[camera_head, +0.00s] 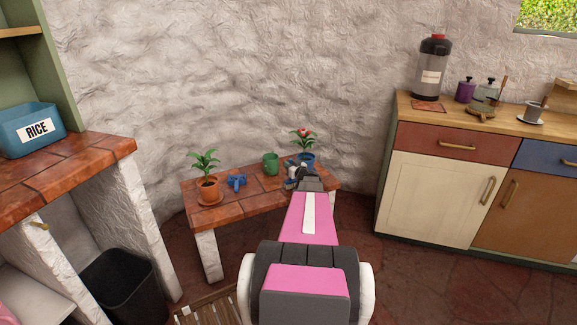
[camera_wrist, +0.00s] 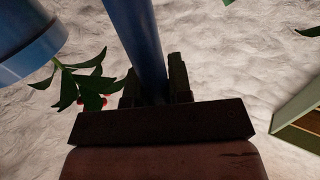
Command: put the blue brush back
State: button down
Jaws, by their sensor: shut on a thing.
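My gripper (camera_head: 296,176) is at the right part of the low tiled table (camera_head: 258,203), just in front of the blue pot with a red-flowered plant. In the wrist view, my gripper (camera_wrist: 155,92) is shut on a blue handle-like shaft (camera_wrist: 138,35), which I take to be the blue brush. The shaft runs up out of the picture, so its far end is hidden. The blue pot (camera_wrist: 28,40) is close by at the upper left, with leaves and red petals beside it. In the head view, my arm and gripper hide most of what I hold.
On the low table stand a terracotta potted plant (camera_head: 208,188), a small blue object (camera_head: 236,181) and a green mug (camera_head: 271,164). A black bin (camera_head: 125,285) stands below. The wooden counter (camera_head: 500,118) at right holds several items.

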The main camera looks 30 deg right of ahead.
jog(key=c, duration=1)
grip_release()
jog(key=shift+f, duration=0.15)
jog(key=shift+c, duration=0.2)
